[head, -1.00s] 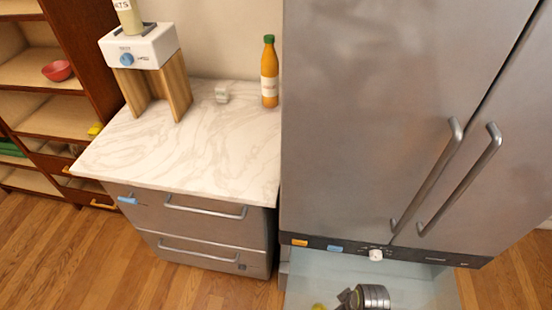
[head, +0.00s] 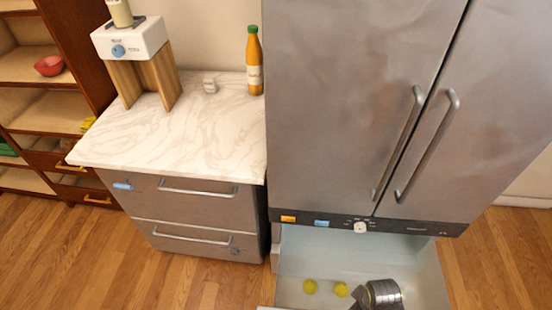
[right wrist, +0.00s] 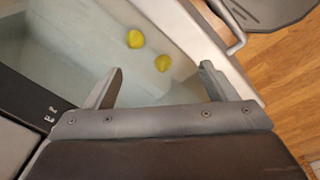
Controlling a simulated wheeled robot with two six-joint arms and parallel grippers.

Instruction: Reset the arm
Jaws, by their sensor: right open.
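My right gripper (right wrist: 161,72) is open and empty in the right wrist view, with its two fingers apart. It is over the open bottom drawer (right wrist: 85,75) of the fridge. Two round yellow-green fruits, a left one (right wrist: 135,39) and a right one (right wrist: 162,63), lie on the drawer floor beyond the fingertips. In the head view, part of my right arm (head: 383,293) shows at the bottom edge, over the drawer and to the right of both fruits. My left gripper is out of view.
The steel fridge (head: 350,100) stands above the pulled-out drawer. To its left is a marble-topped counter (head: 180,135) with a dispenser (head: 130,40), an orange bottle (head: 254,65) and a small white item (head: 210,85). Shelves hold a red bowl (head: 49,66). Wood floor is clear in front.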

